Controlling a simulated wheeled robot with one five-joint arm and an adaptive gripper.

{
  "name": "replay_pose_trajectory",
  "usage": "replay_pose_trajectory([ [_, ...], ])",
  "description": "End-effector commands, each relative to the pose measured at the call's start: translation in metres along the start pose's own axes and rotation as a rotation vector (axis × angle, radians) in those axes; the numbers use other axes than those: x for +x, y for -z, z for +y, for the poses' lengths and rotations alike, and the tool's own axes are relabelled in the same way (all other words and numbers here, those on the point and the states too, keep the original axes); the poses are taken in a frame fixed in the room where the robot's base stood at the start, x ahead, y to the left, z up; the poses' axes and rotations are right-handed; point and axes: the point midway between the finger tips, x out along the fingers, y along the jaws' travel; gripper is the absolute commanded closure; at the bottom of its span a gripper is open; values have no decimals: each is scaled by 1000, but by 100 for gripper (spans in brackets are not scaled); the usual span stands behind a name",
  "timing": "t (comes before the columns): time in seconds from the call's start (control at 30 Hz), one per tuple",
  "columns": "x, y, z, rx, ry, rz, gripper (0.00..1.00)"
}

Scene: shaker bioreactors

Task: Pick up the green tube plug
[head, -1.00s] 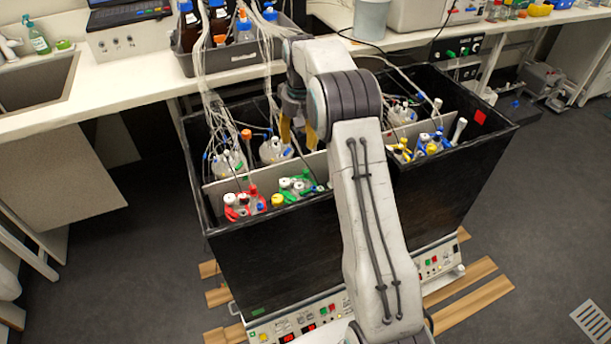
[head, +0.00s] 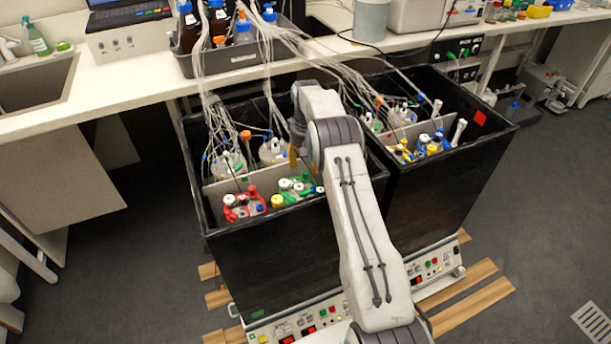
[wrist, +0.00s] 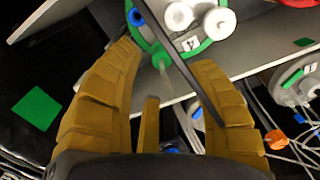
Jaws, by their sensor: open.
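The green-ringed vessel (head: 297,185) stands in the front of the left black box, with white caps and green parts on top. In the wrist view the vessel's green ring (wrist: 190,52) is at the top centre. A small green plug (wrist: 161,61) on a pale, translucent tube shows just below that ring, between my fingertips in the picture. My gripper (wrist: 165,58) has its yellow-brown fingers spread, with nothing held. In the head view my gripper (head: 293,154) hangs just behind the green-ringed vessel, partly hidden by my arm. I cannot tell whether it touches the plug.
A red-ringed vessel (head: 243,206) stands left of the green one. A grey divider (head: 219,191) runs behind them; clear-lidded vessels (head: 273,150) with many thin tubes stand beyond. The right box (head: 440,177) holds yellow- and blue-ringed vessels. A dark strip crosses the wrist view.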

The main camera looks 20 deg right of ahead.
Motion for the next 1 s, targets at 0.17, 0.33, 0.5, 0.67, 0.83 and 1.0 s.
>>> replay_pose_trajectory([
  [0.17,23,-2,-3,-1,0,-4,51],
  [0.33,38,-2,-2,0,0,-2,51],
  [0.5,42,-2,-2,0,0,-1,51],
  [0.67,42,-2,-2,0,0,-1,51],
  [0.83,42,-2,-2,0,0,-1,61],
  [1.0,41,-2,-2,0,0,-1,76],
])
